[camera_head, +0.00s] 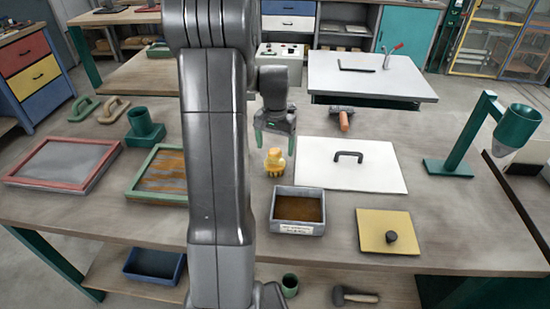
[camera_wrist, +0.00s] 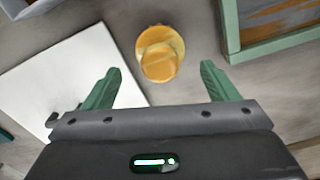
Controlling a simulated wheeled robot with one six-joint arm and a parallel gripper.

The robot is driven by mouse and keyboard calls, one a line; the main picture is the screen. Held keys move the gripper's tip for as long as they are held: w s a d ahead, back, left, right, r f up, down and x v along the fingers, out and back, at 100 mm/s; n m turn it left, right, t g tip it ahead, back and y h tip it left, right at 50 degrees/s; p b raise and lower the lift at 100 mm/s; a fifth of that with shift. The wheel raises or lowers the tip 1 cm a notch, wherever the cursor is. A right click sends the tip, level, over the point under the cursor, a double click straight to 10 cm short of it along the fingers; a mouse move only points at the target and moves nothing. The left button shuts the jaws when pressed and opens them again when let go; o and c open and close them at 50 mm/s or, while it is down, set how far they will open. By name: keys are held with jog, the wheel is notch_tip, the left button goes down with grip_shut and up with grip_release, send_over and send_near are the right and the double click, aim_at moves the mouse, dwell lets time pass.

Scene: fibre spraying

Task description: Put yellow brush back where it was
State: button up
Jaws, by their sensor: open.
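The yellow brush (camera_head: 274,163) stands on the table, between the green-framed screen and the white board. It also shows in the wrist view (camera_wrist: 160,53), seen from above, a little beyond the fingertips and between their lines. My gripper (camera_head: 275,140) has green fingers and is above the brush. In the wrist view my gripper (camera_wrist: 158,80) has its two fingers wide apart with nothing between them. I cannot tell from the frames whether the fingers touch the brush; they look apart from it.
A grey tray (camera_head: 282,229) with brown contents is just in front of the brush. A white board with a black handle (camera_head: 380,178) lies to the right, and a green-framed screen (camera_head: 134,190) to the left. A yellow board with a knob (camera_head: 370,247) and a green stand (camera_head: 449,167) are further right.

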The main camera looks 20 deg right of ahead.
notch_tip(320, 180, up, 5)
jog(key=shift+f, duration=0.1)
